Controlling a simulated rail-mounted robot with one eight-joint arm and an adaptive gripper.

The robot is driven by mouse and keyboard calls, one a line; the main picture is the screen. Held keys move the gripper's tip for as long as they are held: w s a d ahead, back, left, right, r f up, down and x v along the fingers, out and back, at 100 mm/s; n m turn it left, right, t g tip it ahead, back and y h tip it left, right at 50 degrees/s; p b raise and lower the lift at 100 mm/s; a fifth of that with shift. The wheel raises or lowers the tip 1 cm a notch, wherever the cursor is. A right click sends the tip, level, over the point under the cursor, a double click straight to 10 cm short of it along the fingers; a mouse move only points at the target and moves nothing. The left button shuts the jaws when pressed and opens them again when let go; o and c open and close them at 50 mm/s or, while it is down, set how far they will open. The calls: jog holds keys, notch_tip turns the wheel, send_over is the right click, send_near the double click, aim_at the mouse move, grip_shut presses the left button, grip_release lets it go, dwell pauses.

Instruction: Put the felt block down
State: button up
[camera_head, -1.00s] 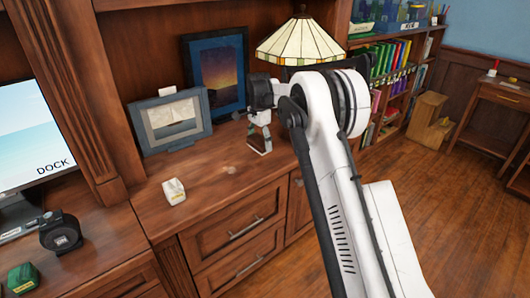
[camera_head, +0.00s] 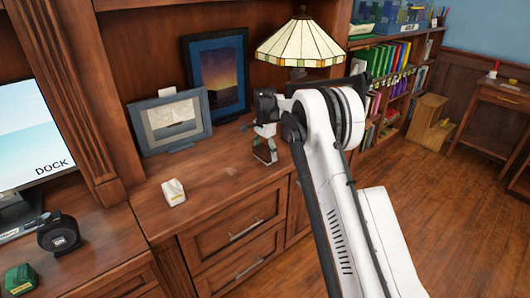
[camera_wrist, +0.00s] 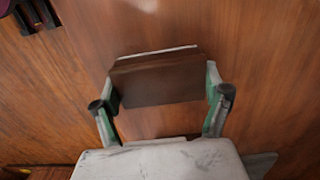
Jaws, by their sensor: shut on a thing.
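The felt block (camera_wrist: 157,79) is a dark brown block with a thin pale strip along its far edge. It lies between the two fingers of my gripper (camera_wrist: 161,95) in the wrist view, which are shut on its ends. In the head view my gripper (camera_head: 264,153) is low over the right part of the wooden counter (camera_head: 225,188), in front of the lamp. The block shows there only as a small dark reddish patch between the fingers. I cannot tell whether its underside touches the counter.
A stained-glass lamp (camera_head: 300,42) and two framed pictures, one with a sailboat (camera_head: 171,120) and one with a sunset (camera_head: 216,75), stand behind.

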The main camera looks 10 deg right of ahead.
aim_at(265, 150)
jog(key=o, duration=1.2)
notch_tip(265, 150, up, 12)
jog(key=f+p, duration=0.1)
jog(key=p, duration=0.1)
jog(key=s+r+n+t, duration=0.2)
jog(key=s+r+n, duration=0.1)
jog(key=s+r, duration=0.8)
jog(key=s+r+n+t, duration=0.1)
jog(key=s+r+n, duration=0.2)
jog(key=s+r, duration=0.75)
jog(key=shift+s+f+n+t, duration=0.9)
jog(key=shift+s+f, duration=0.9)
jog(key=shift+s, duration=3.55)
jog(key=shift+s+f+n+t, duration=0.5)
jog(key=shift+s+f+n, duration=1.1)
jog(key=shift+s, duration=3.7)
jog(key=shift+s+f+n+t, duration=0.75)
jog(key=shift+s+f, duration=1.3)
jog(key=shift+s, duration=3.3)
